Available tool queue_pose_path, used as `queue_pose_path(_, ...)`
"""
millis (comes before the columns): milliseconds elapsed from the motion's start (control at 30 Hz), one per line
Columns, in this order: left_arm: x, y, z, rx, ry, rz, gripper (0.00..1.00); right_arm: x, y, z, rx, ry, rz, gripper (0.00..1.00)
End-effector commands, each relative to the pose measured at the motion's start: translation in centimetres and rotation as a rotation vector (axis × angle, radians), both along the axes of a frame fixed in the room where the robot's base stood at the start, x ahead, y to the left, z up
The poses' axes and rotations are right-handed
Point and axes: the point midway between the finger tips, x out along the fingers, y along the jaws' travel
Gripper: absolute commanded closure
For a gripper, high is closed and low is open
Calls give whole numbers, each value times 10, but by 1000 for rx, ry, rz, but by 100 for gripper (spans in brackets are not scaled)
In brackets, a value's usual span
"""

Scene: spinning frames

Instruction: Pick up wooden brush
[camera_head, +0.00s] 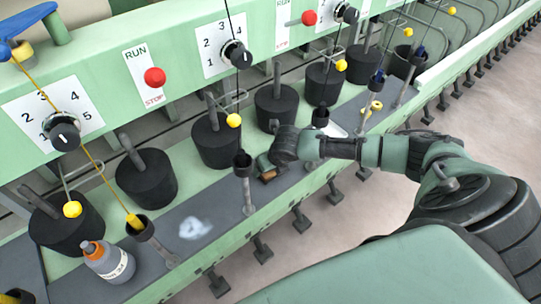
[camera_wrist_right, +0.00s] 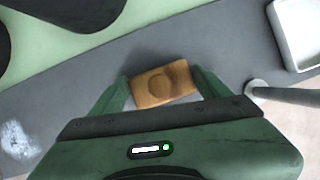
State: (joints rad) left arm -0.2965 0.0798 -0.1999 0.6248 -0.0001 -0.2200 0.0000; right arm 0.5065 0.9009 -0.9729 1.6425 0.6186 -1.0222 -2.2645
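The wooden brush (camera_wrist_right: 165,84) is a small brown block with a round mark on top. It lies on the grey ledge between the two green fingers of my right gripper (camera_wrist_right: 160,75) in the wrist view. The fingers stand close along its two ends; whether they press on it I cannot tell. In the head view the brush shows as a brown patch (camera_head: 268,175) below my right gripper (camera_head: 264,166), partly hidden by it. My left gripper is not in view.
A green machine with dials, red buttons and black cylinders runs behind the grey ledge (camera_head: 212,205). Thin posts (camera_head: 246,190) rise from it near my gripper. A white tray (camera_wrist_right: 296,35) lies to the right. An orange-capped bottle (camera_head: 108,262) stands at lower left, near a white smear (camera_head: 194,228).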

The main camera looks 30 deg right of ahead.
Motion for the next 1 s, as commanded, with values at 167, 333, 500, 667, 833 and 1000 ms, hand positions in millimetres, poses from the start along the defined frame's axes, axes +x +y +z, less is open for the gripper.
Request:
queue_pose_path(167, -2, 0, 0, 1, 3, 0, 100, 0, 0, 0, 1, 0, 0, 65)
queue_pose_path(333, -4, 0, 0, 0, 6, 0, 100, 0, 0, 2, 1, -1, 0, 65)
queue_pose_path(500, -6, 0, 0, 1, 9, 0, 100, 1, 0, 20, 0, -4, 0, 65)
queue_pose_path(667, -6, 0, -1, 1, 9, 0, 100, 1, 0, 54, 0, -5, 0, 65)
queue_pose_path(833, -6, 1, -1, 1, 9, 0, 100, 1, 0, 84, 1, -4, 0, 65)
queue_pose_path(1000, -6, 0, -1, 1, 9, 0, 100, 1, 0, 99, 1, -2, -1, 65)
